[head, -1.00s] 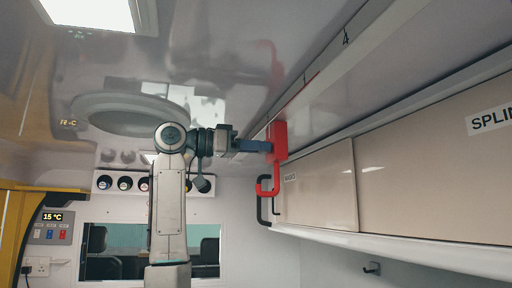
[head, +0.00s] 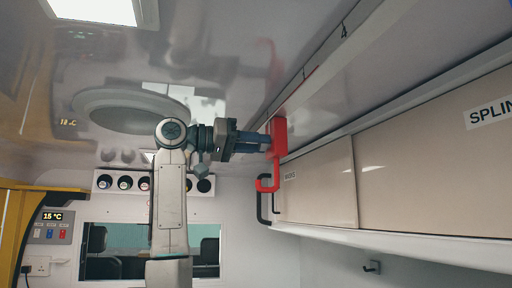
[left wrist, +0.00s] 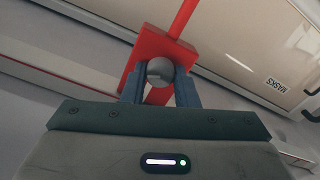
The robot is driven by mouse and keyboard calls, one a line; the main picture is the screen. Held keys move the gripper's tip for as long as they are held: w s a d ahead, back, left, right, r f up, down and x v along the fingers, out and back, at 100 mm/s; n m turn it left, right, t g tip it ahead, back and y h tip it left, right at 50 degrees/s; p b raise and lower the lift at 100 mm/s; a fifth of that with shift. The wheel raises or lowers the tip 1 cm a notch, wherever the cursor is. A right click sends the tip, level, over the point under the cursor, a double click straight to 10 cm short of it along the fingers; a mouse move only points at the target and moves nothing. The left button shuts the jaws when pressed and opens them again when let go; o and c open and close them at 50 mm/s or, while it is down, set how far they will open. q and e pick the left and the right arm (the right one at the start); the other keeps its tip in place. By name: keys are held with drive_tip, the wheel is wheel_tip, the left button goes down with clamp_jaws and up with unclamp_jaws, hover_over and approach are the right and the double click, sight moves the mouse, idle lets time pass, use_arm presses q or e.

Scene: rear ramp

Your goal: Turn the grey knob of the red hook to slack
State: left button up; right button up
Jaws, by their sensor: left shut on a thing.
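The red hook (head: 278,142) is fixed high on the rail above the cabinets. Its curved lower end hangs down beside the cabinet edge. In the left wrist view the red hook (left wrist: 149,50) shows its red plate with the grey knob (left wrist: 160,71) on it. My left gripper (head: 267,142) reaches the plate from the left. In the left wrist view its two blue fingers (left wrist: 160,80) are shut on the grey knob, one on each side. The knob is hidden by the fingers in the head view. My right gripper is not in view.
Cabinets with sliding doors (head: 318,185) run along the right, below the rail (head: 330,68). The ceiling (head: 225,45) is above my arm. There is free room left of the hook.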

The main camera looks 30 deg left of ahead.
use_arm(q)
drive_tip(key=n+b, duration=0.2)
drive_tip(key=n, duration=0.3)
drive_tip(key=shift+f, duration=0.15)
drive_tip(key=n+b, duration=0.1)
drive_tip(key=n, duration=0.3)
drive_tip(key=shift+n+b, duration=0.4)
drive_tip(key=shift+n, duration=0.2)
drive_tip(key=o, duration=1)
drive_tip(key=shift+c, duration=0.2)
drive_tip(key=shift+a, duration=0.1)
